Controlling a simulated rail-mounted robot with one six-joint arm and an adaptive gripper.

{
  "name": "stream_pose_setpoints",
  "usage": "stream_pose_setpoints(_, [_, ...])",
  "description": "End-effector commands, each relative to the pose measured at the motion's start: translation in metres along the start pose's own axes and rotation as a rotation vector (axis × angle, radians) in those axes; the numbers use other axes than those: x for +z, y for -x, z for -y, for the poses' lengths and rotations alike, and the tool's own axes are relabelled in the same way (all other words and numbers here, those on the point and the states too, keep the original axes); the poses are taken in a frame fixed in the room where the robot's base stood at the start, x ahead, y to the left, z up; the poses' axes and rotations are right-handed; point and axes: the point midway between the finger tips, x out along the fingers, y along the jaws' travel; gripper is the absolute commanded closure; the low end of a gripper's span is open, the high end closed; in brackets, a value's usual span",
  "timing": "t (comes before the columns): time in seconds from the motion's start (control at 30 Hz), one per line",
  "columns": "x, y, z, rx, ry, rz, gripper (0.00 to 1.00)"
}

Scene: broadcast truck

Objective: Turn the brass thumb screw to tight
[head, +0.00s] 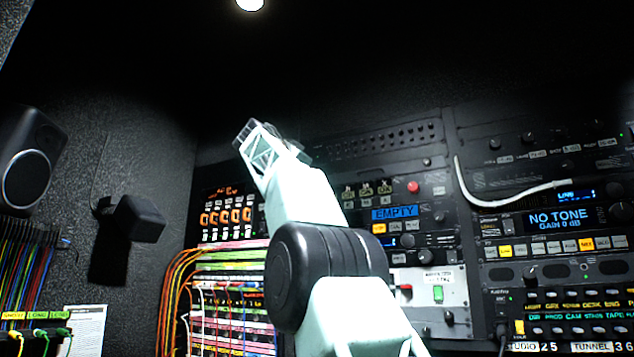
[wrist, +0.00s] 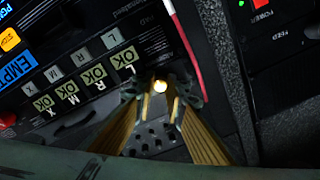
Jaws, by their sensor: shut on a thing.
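The brass thumb screw (wrist: 160,86) shows in the wrist view as a small bright golden knob, on a dark rack panel. My gripper (wrist: 163,96) has its two fingers close together, one on each side of the screw, and is shut on it. The fingertips cover the sides of the screw, and I cannot read any tight mark near it. In the head view my arm reaches up to the upper part of the rack; the screw is hidden there.
An "EMPTY" display (head: 395,212) and small "OK" screens (wrist: 94,75) lie close to the screw. A pale red cable (wrist: 183,48) passes near the fingers. A white cable (head: 510,199) loops at right. Bundled coloured cables (head: 176,290) and a speaker (head: 30,160) stand left.

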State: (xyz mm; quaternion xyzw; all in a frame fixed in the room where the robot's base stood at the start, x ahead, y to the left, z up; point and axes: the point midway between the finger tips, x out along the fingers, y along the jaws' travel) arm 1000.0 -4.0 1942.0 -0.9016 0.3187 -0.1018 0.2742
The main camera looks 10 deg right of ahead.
Motion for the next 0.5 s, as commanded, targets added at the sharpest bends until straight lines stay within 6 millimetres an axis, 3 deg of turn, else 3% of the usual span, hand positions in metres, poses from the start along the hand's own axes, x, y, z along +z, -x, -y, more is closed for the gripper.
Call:
stream_pose_setpoints(0.4, [0.0020, -0.0004, -0.0007, 0.002, -0.009, 0.002, 0.99])
stream_pose_setpoints(0.43, [0.0020, -0.0004, -0.0007, 0.002, -0.009, 0.002, 0.86])
stream_pose_setpoints(0.5, [0.0018, -0.0004, -0.0007, 0.002, -0.009, 0.002, 0.80])
